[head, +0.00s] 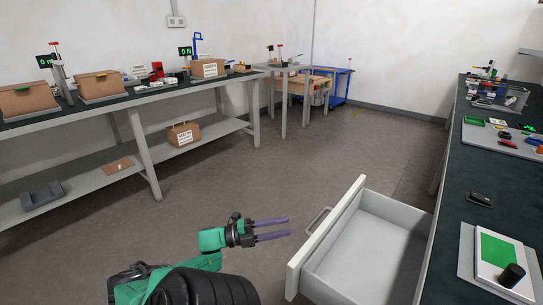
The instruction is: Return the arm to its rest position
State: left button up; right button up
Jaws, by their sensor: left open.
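My left arm comes in from the bottom left, with green and black links. My left gripper (272,229) is open and empty, its two purple-grey fingers pointing right. It hangs over the floor, just left of an open drawer's handle (318,221). A gap shows between the fingertips and the drawer front. My right gripper is not in view.
The white drawer (369,250) is pulled out from under the dark right bench (450,230) and looks empty. A device with a green panel (498,250) sits on that bench. A long table (110,107) with boxes stands at left. The middle floor (260,160) is clear.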

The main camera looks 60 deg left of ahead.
pick_arm(q)
jog(key=shift+v, duration=1.75)
